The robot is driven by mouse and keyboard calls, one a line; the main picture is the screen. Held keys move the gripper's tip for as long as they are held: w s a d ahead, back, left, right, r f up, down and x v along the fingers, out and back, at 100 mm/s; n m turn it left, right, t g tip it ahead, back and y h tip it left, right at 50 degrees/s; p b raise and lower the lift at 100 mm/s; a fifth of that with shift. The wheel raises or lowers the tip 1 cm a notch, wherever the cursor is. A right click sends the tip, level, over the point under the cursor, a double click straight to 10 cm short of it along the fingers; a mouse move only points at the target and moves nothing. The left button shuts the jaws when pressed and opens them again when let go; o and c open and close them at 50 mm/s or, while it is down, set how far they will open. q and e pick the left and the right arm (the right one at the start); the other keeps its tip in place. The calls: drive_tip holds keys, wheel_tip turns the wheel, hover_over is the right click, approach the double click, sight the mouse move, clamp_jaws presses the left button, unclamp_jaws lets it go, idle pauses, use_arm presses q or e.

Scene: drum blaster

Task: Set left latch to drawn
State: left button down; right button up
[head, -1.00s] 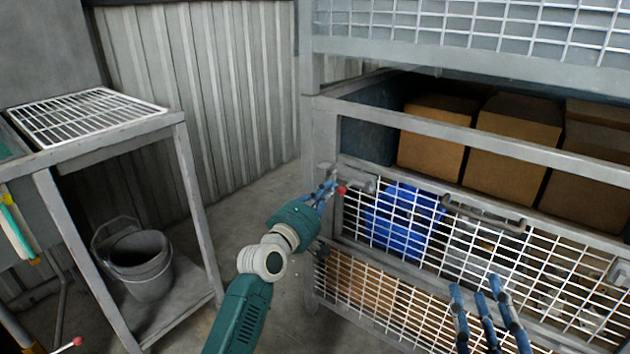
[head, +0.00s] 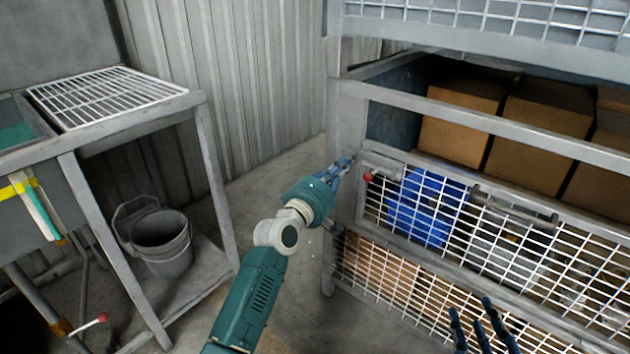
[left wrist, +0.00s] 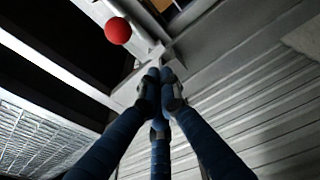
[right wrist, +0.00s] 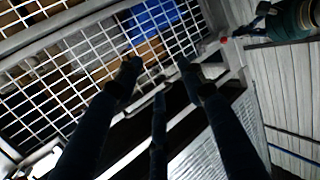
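The left latch (head: 384,165) is a grey metal piece at the upper left corner of the mesh drawer front, with a red ball knob (head: 369,177) at its left end. My left gripper (head: 346,163) is just left of and slightly above the knob, in front of the frame post. In the left wrist view its fingertips (left wrist: 159,80) are drawn together with nothing seen between them; the red ball (left wrist: 117,30) is beyond and apart from them. My right gripper (head: 478,318) is low before the mesh; its fingers (right wrist: 157,75) are spread and empty in the right wrist view.
The mesh drawer has a grey handle (head: 514,209) and a blue item (head: 428,207) behind its mesh. Cardboard boxes (head: 459,126) fill the shelf above. A bench with a grate (head: 108,96) and a bucket (head: 161,243) stands left. Floor between bench and rack is open.

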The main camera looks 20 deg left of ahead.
use_arm(q)
drive_tip(key=p+v, duration=0.2)
drive_tip(key=v, duration=0.8)
drive_tip(key=shift+d, duration=0.15)
use_arm(e)
drive_tip(key=s+d+f+g+h, duration=0.2)
drive_tip(key=s+f+g, duration=0.4)
drive_tip(key=f, duration=0.5)
drive_tip(key=shift+s+d+f+g, duration=0.25)
drive_tip(key=shift+s+d+g, duration=0.05)
drive_tip(key=shift+s+d, duration=0.55)
drive_tip(key=shift+w, duration=0.1)
